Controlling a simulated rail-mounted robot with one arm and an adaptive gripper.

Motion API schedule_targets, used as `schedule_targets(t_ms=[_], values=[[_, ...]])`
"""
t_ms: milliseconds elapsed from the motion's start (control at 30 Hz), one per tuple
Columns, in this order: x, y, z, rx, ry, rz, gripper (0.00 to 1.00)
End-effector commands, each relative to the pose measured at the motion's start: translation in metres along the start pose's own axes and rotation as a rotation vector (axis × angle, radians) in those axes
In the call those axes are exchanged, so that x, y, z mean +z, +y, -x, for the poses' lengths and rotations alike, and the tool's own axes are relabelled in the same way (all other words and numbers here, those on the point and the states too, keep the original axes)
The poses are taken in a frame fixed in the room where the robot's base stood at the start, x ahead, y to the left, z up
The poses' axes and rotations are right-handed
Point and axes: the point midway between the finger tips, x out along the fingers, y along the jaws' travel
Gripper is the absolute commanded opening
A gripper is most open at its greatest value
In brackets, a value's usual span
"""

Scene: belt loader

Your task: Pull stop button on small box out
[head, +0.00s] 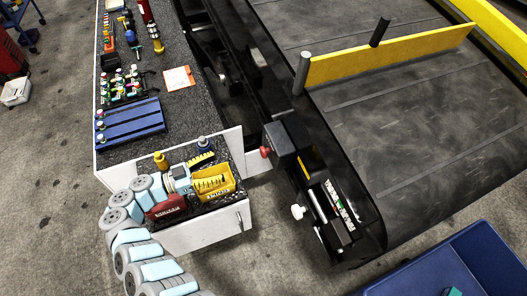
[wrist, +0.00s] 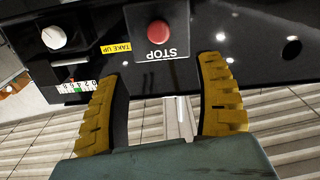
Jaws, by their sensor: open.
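The red stop button (wrist: 158,31) shows in the wrist view as a round red cap on a dark panel with upside-down STOP lettering. In the head view a red button (head: 265,152) sticks out on the left side of a small black box (head: 282,140) at the loader's edge. My gripper (wrist: 161,70) has two ribbed yellow fingers, spread wide and empty. Its tips are below the button in the wrist view and apart from it.
A white knob (wrist: 54,37) and a TAKE UP label (wrist: 115,48) sit left of the button. The open drawer (head: 205,238) holds a yellow bin (head: 215,185) and a red box (head: 166,210). The dark belt (head: 420,120) has a yellow bar (head: 390,53) across it.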

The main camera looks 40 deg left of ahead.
Motion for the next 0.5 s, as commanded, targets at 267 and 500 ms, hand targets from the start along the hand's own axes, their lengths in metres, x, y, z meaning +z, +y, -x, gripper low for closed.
schedule_targets(t_ms=[267, 500], values=[[-0.002, 0.003, -0.046, 0.006, 0.002, -0.001, 0.7], [-0.003, 0.002, -0.089, 0.005, 0.005, -0.001, 0.7]])
